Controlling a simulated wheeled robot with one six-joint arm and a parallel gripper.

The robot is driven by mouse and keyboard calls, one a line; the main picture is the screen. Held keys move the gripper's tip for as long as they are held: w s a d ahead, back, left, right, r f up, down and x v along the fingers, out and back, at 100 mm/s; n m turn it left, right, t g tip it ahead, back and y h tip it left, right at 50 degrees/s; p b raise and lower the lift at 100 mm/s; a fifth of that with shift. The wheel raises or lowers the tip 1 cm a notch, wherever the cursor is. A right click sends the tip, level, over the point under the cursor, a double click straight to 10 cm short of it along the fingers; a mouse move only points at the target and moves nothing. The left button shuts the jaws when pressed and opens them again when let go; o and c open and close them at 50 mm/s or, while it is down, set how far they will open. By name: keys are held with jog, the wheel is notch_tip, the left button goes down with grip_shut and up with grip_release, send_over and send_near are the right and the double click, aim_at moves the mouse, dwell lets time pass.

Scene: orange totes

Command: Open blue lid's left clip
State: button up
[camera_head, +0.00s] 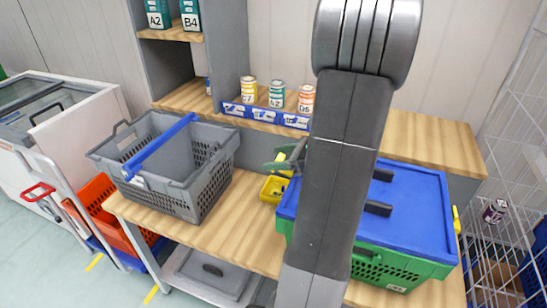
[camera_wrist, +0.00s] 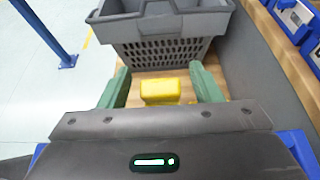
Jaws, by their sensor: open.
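The blue lid (camera_head: 415,200) sits on a green crate (camera_head: 400,262) on the wooden bench, partly hidden behind my arm. A yellow clip (camera_head: 456,220) shows on its right side. At its left side a yellow part (camera_head: 271,190) shows beside my gripper (camera_head: 285,160); I cannot tell whether it is all the left clip. In the wrist view, a yellow block (camera_wrist: 160,91) lies between the green fingers of my gripper (camera_wrist: 160,72), with gaps on both sides. My gripper is open. Blue lid edges show at the lower corners of the wrist view.
A grey basket (camera_head: 205,185) with a blue handle stands left on the bench; it also shows ahead in the wrist view (camera_wrist: 165,50). Several cans (camera_head: 277,95) and blue bins (camera_head: 265,114) line the back shelf. A wire rack (camera_head: 510,180) stands at right.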

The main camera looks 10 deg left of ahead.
jog(key=shift+x, duration=0.9)
jog(key=shift+c, duration=0.2)
jog(key=c, duration=1)
jog(key=shift+o, duration=0.2)
jog(key=shift+d+r+y+b, duration=0.15)
jog(key=shift+d+y+b, duration=0.15)
jog(key=shift+y, duration=0.2)
jog(key=shift+s+d+r+y, duration=0.15)
jog(key=shift+r+y, duration=0.3)
jog(key=shift+y, duration=0.25)
jog(key=o, duration=1)
jog(key=b+v, duration=0.1)
jog(key=v, duration=1.3)
jog(key=shift+s, duration=0.15)
